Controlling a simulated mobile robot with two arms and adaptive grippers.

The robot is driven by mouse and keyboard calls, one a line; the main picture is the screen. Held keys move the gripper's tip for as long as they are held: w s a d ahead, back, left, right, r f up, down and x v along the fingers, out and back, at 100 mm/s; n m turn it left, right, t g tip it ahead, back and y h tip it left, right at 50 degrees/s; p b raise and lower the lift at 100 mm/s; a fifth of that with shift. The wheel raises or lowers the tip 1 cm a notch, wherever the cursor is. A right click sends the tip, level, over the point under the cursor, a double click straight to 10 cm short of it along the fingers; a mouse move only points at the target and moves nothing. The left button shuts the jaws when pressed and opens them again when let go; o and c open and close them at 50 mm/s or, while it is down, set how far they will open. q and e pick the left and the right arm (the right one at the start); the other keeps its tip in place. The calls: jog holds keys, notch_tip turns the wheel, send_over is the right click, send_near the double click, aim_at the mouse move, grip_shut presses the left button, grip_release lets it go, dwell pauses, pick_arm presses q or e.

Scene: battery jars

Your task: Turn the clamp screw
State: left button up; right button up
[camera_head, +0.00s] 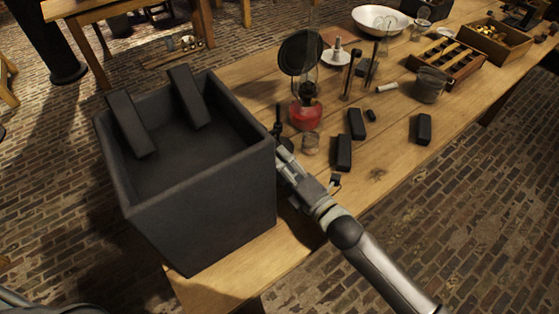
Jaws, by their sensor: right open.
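A large dark open-topped jar (205,205) stands on the wooden table's near left end. Two dark slabs, a left one (130,122) and a right one (189,97), show at its far side. My right gripper (284,158) is open, close beside the jar's right wall. I cannot tell whether it touches the wall. A small dark upright piece (278,121) stands just beyond the gripper at the jar's edge; I cannot tell whether it is the clamp screw. The fingertips are partly hidden by the gripper body. My left gripper is not in view.
Dark blocks (344,152) (357,124) (424,129) lie on the table (385,150). A metal pot (431,85) and wooden trays (447,62) (489,41) are farther right.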

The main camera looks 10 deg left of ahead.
jog(key=v, duration=1.1)
jog(key=shift+r, duration=0.1)
